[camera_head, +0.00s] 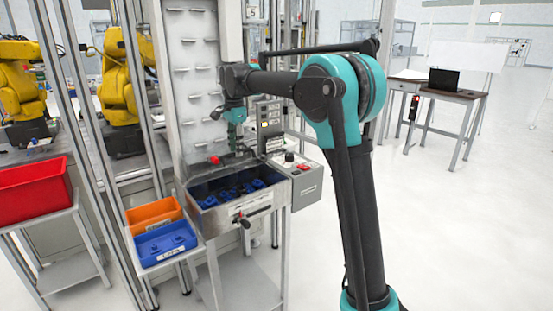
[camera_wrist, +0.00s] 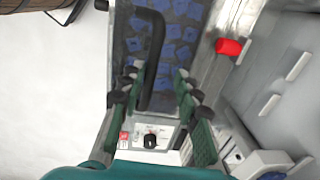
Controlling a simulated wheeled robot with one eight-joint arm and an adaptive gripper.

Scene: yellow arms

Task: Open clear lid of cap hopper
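The cap hopper (camera_head: 207,222) is a metal bin with blue caps inside, at the middle of the head view. Its clear lid (camera_wrist: 128,45) lies over the blue caps in the wrist view and looks closed. A black curved bar handle (camera_wrist: 154,45) runs along the lid. My gripper (camera_head: 237,150) is above the hopper in the head view, pointing down. In the wrist view my gripper (camera_wrist: 158,92) has its green fingers apart, one on each side of the handle's near end. Nothing is gripped. I cannot tell whether a finger touches the handle.
A control box (camera_head: 306,184) with a knob adjoins the hopper's right side. A red block (camera_wrist: 229,47) sits at the hopper's rear edge. A white pegged panel (camera_head: 195,75) rises behind. Orange (camera_head: 153,214) and blue (camera_head: 165,243) bins stand left.

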